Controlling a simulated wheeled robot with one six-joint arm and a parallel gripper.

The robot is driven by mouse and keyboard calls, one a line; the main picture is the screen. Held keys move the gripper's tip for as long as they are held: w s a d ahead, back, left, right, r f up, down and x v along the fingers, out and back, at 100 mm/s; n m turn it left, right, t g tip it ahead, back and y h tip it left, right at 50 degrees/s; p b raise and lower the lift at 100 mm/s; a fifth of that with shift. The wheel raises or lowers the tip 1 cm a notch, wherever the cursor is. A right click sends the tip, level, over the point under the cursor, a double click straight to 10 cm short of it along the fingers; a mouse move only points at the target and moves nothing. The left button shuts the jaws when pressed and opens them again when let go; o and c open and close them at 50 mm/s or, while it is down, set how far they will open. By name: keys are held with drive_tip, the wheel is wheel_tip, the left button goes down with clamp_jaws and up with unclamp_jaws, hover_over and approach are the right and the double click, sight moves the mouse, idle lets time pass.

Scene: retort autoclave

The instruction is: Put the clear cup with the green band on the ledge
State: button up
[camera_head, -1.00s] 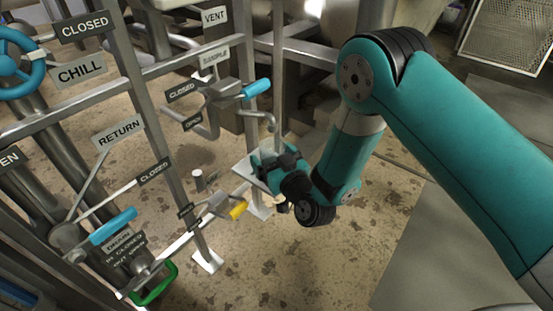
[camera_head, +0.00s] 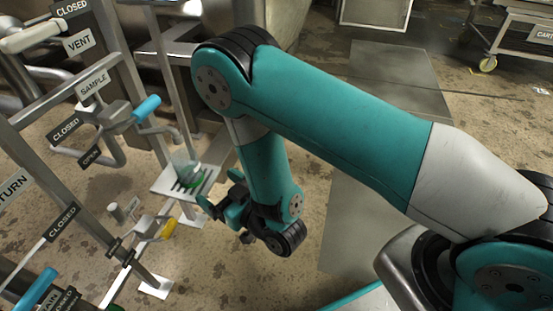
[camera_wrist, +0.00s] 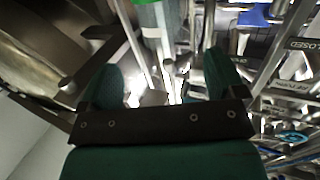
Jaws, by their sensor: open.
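The clear cup with the green band (camera_head: 188,172) stands upright on a small slotted metal ledge (camera_head: 206,184) below the sample pipe. My gripper (camera_head: 218,192) is just right of the cup and ledge, apart from the cup as far as I can tell. In the wrist view my gripper (camera_wrist: 164,78) shows two fingers spread wide with nothing held between them. A pale cylinder with a green stripe at the top of the wrist view looks like the cup (camera_wrist: 150,14), cut off by the edge.
The sample valve's blue handle (camera_head: 147,108) is above and left of the ledge. A yellow handle (camera_head: 168,229) is below it. Labelled pipes and frame posts crowd the left. Open floor (camera_head: 320,265) lies right of the ledge, and a wheeled cart (camera_head: 515,40) stands far right.

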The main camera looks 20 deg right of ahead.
wheel_tip(320, 180, up, 14)
drive_tip(key=g+h, duration=0.1)
drive_tip(key=g, duration=0.7)
drive_tip(key=s+d+r+g+h, duration=0.1)
drive_tip(key=s+d+r+g, duration=0.2)
drive_tip(key=s, duration=0.6)
drive_tip(key=s+d+r+n+g+h, duration=0.1)
drive_tip(key=s+d+r+g+h, duration=0.1)
drive_tip(key=s+d+r+g, duration=0.2)
drive_tip(key=s+d+r, duration=0.3)
drive_tip(key=s, duration=0.2)
drive_tip(key=shift+s+d+r+h, duration=0.2)
drive_tip(key=shift+s+h, duration=0.1)
drive_tip(key=shift+s, duration=0.1)
drive_tip(key=shift+r, duration=0.1)
